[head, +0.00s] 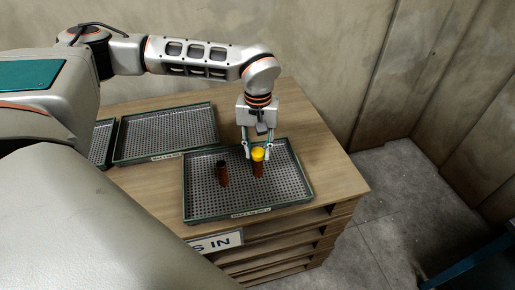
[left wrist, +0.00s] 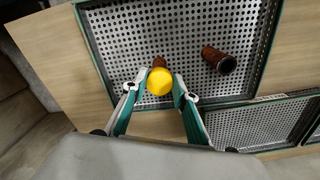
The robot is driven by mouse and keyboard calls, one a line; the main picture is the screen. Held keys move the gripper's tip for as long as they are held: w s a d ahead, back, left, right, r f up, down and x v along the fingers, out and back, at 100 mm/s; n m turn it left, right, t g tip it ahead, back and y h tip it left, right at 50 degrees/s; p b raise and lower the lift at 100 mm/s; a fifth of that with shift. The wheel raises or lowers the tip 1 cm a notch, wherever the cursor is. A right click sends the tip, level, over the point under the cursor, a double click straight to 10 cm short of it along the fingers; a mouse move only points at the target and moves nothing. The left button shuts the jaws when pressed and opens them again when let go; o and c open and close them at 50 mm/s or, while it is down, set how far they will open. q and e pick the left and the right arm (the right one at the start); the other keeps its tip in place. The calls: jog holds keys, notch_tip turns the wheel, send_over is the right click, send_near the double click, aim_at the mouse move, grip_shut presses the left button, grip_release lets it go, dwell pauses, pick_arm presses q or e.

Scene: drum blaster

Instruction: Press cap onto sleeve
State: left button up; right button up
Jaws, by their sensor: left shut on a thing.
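A yellow cap (head: 258,154) is at the top end of a brown sleeve (head: 258,171) over the right part of the front tray (head: 205,214). The frames do not show whether the cap is fully seated. My left gripper (head: 256,152) points down and is shut on the yellow cap. In the left wrist view the cap (left wrist: 160,82) sits between the two fingertips (left wrist: 159,84), with part of the sleeve (left wrist: 159,62) visible beyond it. A second brown sleeve (head: 222,174) stands upright in the tray to the left, with a dark open top. My right gripper is not in view.
The perforated tray lies on a wooden cabinet (head: 320,165). Other perforated trays (head: 168,132) lie behind and to the left. A sign (head: 216,242) is on the cabinet front. Bare wood surrounds the tray on the right; a wall stands behind.

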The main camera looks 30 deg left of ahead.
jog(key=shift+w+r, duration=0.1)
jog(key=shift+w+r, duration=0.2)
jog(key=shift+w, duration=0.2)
pick_arm(q)
jog(key=shift+f, duration=0.15)
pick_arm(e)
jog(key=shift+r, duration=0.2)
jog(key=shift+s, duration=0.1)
pick_arm(q)
jog(key=shift+f, duration=0.15)
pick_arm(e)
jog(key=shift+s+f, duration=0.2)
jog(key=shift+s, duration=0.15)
pick_arm(q)
jog(key=o, duration=0.6)
jog(key=shift+o, duration=1.4)
jog(key=o, duration=0.5)
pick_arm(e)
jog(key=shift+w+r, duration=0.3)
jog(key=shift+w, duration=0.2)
